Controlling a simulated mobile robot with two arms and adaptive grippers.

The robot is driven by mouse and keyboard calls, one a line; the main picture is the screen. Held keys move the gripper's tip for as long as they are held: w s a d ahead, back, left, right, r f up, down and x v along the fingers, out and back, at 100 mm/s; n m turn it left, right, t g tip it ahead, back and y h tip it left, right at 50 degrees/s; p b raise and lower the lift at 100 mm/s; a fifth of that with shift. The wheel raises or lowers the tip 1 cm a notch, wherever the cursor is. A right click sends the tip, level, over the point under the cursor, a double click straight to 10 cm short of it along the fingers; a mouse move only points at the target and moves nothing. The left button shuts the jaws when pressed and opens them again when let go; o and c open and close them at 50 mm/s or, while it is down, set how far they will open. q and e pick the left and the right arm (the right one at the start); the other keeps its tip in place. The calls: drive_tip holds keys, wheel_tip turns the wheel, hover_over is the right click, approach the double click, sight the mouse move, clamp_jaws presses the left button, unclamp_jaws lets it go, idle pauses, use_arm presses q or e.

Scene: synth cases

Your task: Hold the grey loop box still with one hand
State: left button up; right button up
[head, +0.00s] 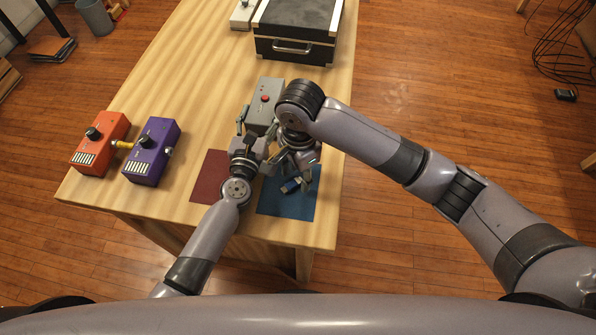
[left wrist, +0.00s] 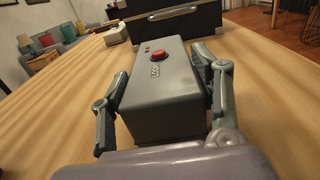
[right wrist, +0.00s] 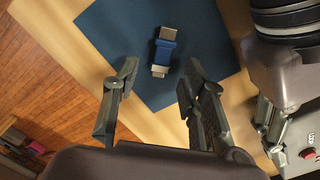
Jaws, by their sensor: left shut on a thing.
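The grey loop box (head: 265,92) with a red button stands on the wooden table; it fills the middle of the left wrist view (left wrist: 165,95). My left gripper (head: 257,126) is shut on it, one finger against each side, as the left wrist view shows (left wrist: 165,90). My right gripper (head: 302,178) is open and empty over the blue mat (head: 285,207). In the right wrist view its fingers (right wrist: 160,75) are apart, with a blue and silver USB stick (right wrist: 164,50) beyond them on the mat. My right arm hides part of the table beside the box.
A dark red mat (head: 207,178) lies left of the blue one. An orange pedal (head: 99,140) and a purple pedal (head: 152,152), joined by a yellow connector, stand at the left. A black case (head: 295,30) and a white pedal (head: 243,14) are at the back.

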drive_tip(key=shift+r, duration=0.1)
wheel_tip(320, 180, up, 12)
idle(0.6)
drive_tip(key=shift+w+d, duration=0.1)
use_arm(q)
drive_tip(key=o, duration=1.4)
drive_tip(key=s, duration=0.4)
drive_tip(key=s+a, duration=0.1)
drive_tip(key=s, duration=0.3)
drive_tip(key=s+a, duration=0.1)
drive_tip(key=s, duration=0.2)
drive_tip(key=shift+s+a, duration=0.1)
drive_tip(key=shift+s, duration=0.3)
